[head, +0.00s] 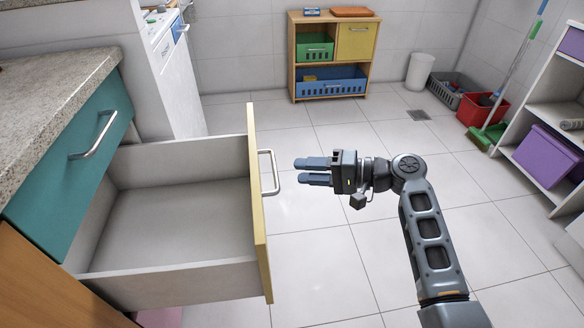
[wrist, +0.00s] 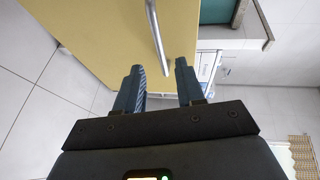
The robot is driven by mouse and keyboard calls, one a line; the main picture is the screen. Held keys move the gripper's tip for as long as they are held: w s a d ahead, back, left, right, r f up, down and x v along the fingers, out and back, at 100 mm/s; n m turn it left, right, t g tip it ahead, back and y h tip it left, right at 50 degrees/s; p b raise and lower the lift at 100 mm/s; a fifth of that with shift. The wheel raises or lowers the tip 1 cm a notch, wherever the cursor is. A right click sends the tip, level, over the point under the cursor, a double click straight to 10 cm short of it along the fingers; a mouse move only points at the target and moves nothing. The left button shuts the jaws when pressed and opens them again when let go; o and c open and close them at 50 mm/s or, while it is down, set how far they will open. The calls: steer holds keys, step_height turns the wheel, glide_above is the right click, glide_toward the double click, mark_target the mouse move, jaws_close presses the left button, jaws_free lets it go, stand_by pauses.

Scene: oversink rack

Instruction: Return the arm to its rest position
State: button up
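My gripper (head: 313,171) is to the right of the pulled-out drawer (head: 165,283), pointing left at its yellow front. Its two blue-grey fingers are apart with nothing between them. In the wrist view the fingers (wrist: 160,85) also stand apart, and the metal drawer handle (wrist: 157,38) lies beyond them against the yellow panel. In the head view the handle (head: 272,172) is just left of the fingertips, with a small gap. The drawer is open and empty. My arm reaches up from the lower right.
A teal drawer (head: 80,160) under the stone counter (head: 50,95) is shut. A wooden shelf with bins (head: 332,85) stands at the back. A white shelf with a purple box (head: 545,155), a red bucket (head: 480,110) and a broom are at right. The tiled floor (head: 330,262) between is clear.

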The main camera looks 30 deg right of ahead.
steer(key=shift+v, duration=1.05)
steer(key=s+a+f+h, duration=0.2)
steer(key=s+f+h, duration=0.2)
steer(key=s+f, duration=0.4)
steer(key=s+a+f+h, duration=0.35)
steer(key=s+f, duration=0.25)
steer(key=s, duration=0.3)
steer(key=s+r+h, duration=0.1)
steer(key=s+h, duration=0.2)
steer(key=s, duration=0.7)
steer(key=s+a+r+n+t+h, duration=0.15)
steer(key=s+r+n, duration=0.25)
steer(key=s+r, duration=0.45)
steer(key=s+a+r+n+t, duration=0.15)
steer(key=s+r+n, duration=0.35)
steer(key=r, duration=0.6)
step_height(320, 180, up, 17)
steer(key=m+p, duration=0.1)
steer(key=p, duration=1.6)
steer(key=shift+s+d+t, duration=0.35)
steer(key=shift+d+t, duration=0.05)
